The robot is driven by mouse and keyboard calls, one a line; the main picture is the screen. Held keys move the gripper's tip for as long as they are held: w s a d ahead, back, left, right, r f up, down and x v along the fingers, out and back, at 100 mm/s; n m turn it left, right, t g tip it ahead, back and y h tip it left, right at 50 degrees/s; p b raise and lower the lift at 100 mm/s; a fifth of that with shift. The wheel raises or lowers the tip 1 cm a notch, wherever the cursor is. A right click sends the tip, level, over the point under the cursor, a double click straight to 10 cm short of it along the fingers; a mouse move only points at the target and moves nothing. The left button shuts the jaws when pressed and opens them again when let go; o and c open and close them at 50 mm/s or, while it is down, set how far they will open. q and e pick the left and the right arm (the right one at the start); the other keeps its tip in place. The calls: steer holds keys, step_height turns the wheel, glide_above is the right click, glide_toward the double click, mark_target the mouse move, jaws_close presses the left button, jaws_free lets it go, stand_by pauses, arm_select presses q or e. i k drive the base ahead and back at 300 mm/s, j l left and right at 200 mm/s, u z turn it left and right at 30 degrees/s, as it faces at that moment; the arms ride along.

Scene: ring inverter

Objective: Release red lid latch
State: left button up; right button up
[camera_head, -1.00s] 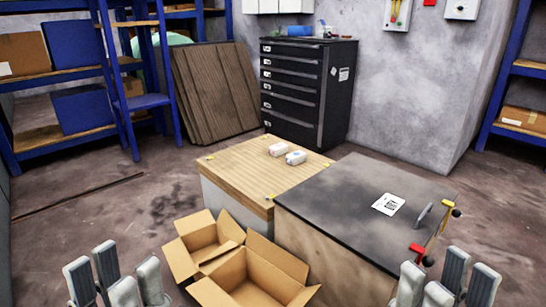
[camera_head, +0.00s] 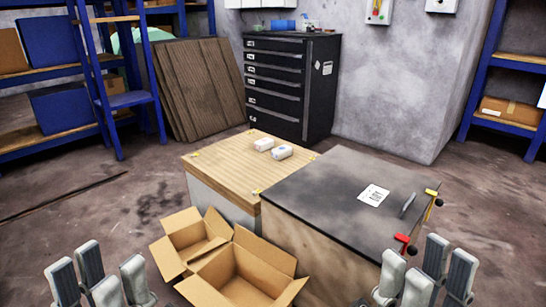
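A wooden crate with a dark grey lid (camera_head: 330,205) stands right of centre, its lid shut. A red latch (camera_head: 402,239) sits at the lid's near right edge. A yellow latch (camera_head: 432,194) is further back on the same edge, and a grey handle (camera_head: 408,205) stands on the lid between them. My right gripper (camera_head: 425,268) is at the lower right, fingers spread and empty, in front of the red latch in the picture and apart from it. My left gripper (camera_head: 100,275) is at the lower left, fingers spread and empty, far from the crate.
A lower wooden-topped crate (camera_head: 225,170) with two small white objects (camera_head: 273,149) adjoins the lidded crate. Two open cardboard boxes (camera_head: 240,278) lie in front. A black drawer cabinet (camera_head: 290,85) stands behind. Blue shelves (camera_head: 120,100) are at the left. Floor right of the crate is clear.

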mark_target(412, 250)
steer(key=k+z, duration=0.1)
steer(key=z, duration=0.4)
steer(key=k+z, duration=0.1)
steer(key=z, duration=0.4)
steer(key=i+u, duration=0.3)
steer(key=i, duration=0.15)
steer(key=i+l+u, duration=0.1)
steer(key=i+u, duration=0.25)
steer(key=i, duration=0.1)
